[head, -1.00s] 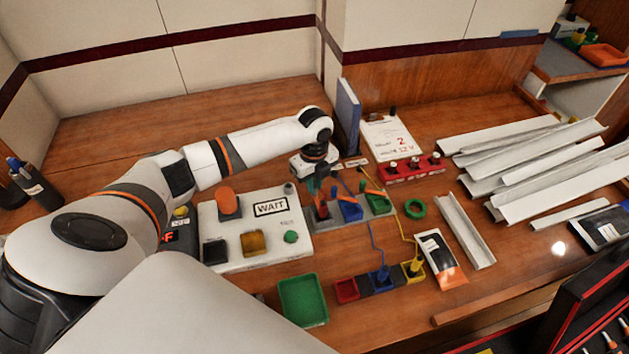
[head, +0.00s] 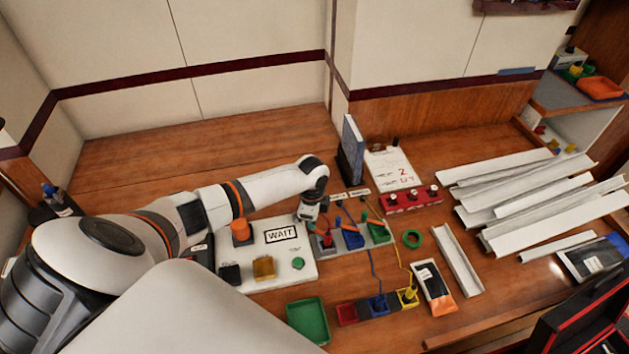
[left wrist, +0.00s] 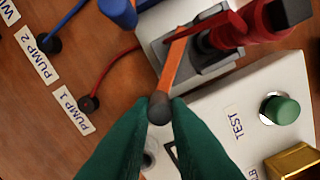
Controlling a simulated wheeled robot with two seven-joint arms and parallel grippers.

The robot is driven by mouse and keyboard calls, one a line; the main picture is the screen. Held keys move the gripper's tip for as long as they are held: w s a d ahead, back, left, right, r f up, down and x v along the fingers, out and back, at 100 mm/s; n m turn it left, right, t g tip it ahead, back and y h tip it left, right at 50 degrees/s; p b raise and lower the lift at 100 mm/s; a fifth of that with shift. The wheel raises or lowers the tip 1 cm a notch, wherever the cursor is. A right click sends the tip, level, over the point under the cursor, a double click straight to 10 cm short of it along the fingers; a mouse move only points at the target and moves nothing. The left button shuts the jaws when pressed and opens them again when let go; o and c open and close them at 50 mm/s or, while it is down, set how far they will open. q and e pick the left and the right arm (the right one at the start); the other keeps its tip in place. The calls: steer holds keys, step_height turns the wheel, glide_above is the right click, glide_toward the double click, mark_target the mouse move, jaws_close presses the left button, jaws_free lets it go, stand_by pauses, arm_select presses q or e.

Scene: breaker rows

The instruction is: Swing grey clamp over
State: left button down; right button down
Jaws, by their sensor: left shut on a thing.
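In the left wrist view, an orange lever (left wrist: 174,62) with a dark grey tip (left wrist: 159,109) rises from the grey clamp body (left wrist: 204,80) around the red plug (left wrist: 240,28). My left gripper (head: 309,215) is over the red block's end. Its green fingers (left wrist: 158,104) are shut on the lever's dark tip. The lever stands beside the plug, apart from its top. My right gripper is not in view.
A white panel (head: 265,279) marked WAIT, with buttons, stands left of the base. A red strip (head: 411,200) lies behind. A green tray (head: 308,320) and lower blocks with blue and yellow cables (head: 402,268) lie in front. PUMP labels (left wrist: 75,110) and cables sit close by.

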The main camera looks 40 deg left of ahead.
arm_select(q)
steer(key=shift+s+d+r+n+p, duration=0.1)
steer(key=shift+s+n+p, duration=0.15)
steer(key=shift+n+p, duration=0.45)
steer(key=shift+s+n+p, duration=0.2)
steer(key=shift+n+p, duration=0.25)
steer(key=shift+n, duration=0.35)
steer(key=c, duration=1.4)
jaws_free()
steer(key=shift+s, duration=0.1)
step_height(320, 180, up, 12)
steer(key=shift+f+b, duration=0.1)
steer(key=shift+b, duration=0.75)
